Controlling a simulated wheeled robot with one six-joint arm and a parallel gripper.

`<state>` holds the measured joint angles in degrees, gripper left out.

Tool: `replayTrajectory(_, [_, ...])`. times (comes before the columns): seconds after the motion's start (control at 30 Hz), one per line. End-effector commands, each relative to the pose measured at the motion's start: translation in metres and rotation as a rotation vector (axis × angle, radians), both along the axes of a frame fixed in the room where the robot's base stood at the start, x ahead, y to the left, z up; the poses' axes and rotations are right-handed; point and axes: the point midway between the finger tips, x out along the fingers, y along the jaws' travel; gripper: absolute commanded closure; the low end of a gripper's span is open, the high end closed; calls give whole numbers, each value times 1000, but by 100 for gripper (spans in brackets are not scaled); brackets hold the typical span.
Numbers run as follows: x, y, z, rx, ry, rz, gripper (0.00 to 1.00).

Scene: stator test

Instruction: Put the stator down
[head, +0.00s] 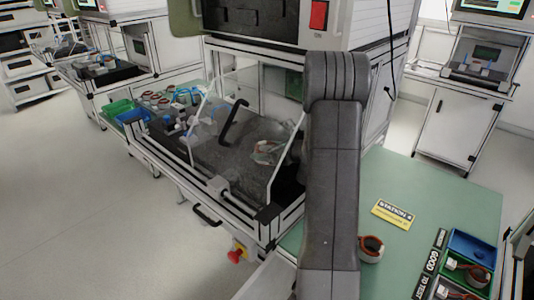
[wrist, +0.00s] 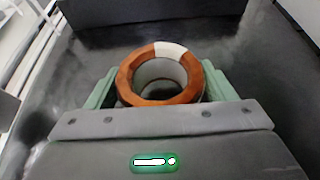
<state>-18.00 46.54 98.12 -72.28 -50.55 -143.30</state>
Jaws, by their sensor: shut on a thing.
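My gripper (wrist: 160,84) shows in the wrist view with its green fingers on either side of the stator (wrist: 128,78). It is shut on this stator, an orange-brown ring with a white patch at its far edge and a grey hollow middle. A dark grey surface lies below and around it; whether the stator touches that surface I cannot tell. In the head view my grey arm fills the middle, and I cannot make out the gripper clearly. A small orange and white thing (head: 266,147) shows behind the clear cover of the test station (head: 215,150).
Another stator (head: 371,248) stands on the green table (head: 400,180), right of my arm. A yellow label (head: 393,214) and a blue bin (head: 472,247) are farther right. The station's tilted clear panels and black handle (head: 232,121) are near my arm.

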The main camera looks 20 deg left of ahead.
Motion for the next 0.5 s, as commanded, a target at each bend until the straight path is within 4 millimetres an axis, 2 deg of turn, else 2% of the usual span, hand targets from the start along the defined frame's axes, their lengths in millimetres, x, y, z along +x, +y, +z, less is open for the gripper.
replayTrajectory(0.17, [0, 0, -11, 3, -2, 0, 78])
replayTrajectory(0.5, [0, 0, -13, 4, -5, 0, 78])
